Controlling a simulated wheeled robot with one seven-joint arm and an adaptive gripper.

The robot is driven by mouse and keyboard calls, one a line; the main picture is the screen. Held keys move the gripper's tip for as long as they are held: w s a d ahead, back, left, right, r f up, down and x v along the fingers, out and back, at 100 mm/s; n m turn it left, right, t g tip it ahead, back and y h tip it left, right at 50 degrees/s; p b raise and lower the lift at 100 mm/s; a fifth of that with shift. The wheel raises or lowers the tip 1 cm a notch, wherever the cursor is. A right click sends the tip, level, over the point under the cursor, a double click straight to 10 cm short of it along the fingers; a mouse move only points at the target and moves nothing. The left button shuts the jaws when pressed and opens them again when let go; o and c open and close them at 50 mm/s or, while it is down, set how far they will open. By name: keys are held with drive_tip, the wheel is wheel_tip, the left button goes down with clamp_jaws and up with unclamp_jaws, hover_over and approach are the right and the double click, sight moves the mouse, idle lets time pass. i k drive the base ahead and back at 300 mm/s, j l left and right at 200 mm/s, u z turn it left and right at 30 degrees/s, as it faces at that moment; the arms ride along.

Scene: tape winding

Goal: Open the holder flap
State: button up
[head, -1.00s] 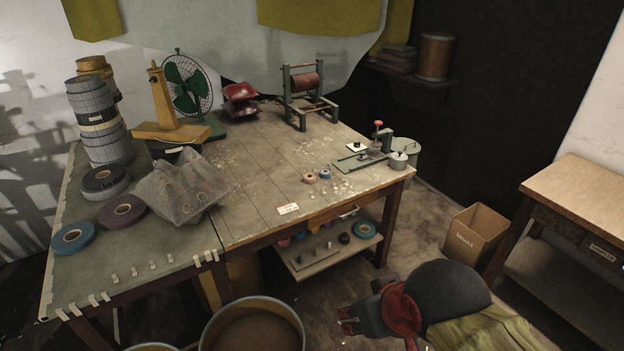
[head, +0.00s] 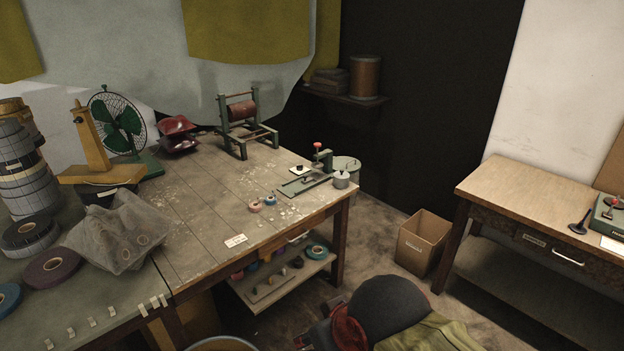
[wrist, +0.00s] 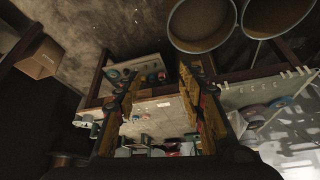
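I cannot single out a holder flap in these views. A green bench fixture (head: 308,184) with a red-knobbed upright sits at the right end of the worn workbench (head: 200,205). A green roller stand (head: 246,128) with a reddish roll stands at the bench's back. My gripper (head: 315,338) is low at the bottom of the head view, in front of the bench and apart from it, partly cut off. In the wrist view my gripper (wrist: 160,88) has its two fingers spread with nothing held between them. The bench and its lower shelf show beyond them.
A cardboard box (head: 423,243) stands on the floor between the workbench and a wooden side table (head: 540,190). The side table has a drawer and a green device (head: 610,213). Tape rolls, a fan (head: 118,125) and a plastic bag (head: 120,235) crowd the bench's left part.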

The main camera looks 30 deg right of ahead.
sight(344, 160)
drive_tip(key=i+l+z, duration=0.15)
drive_tip(key=z, duration=0.25)
drive_tip(key=i+z, duration=0.3)
drive_tip(key=z, duration=0.15)
drive_tip(key=i+z, duration=0.1)
drive_tip(key=i, duration=0.5)
drive_tip(key=i+j+z, duration=0.1)
drive_tip(key=i, duration=0.55)
drive_tip(key=i+j+z, duration=0.15)
drive_tip(key=i, duration=0.45)
drive_tip(key=i+j+z, duration=0.1)
drive_tip(key=i, duration=0.5)
drive_tip(key=j, duration=0.1)
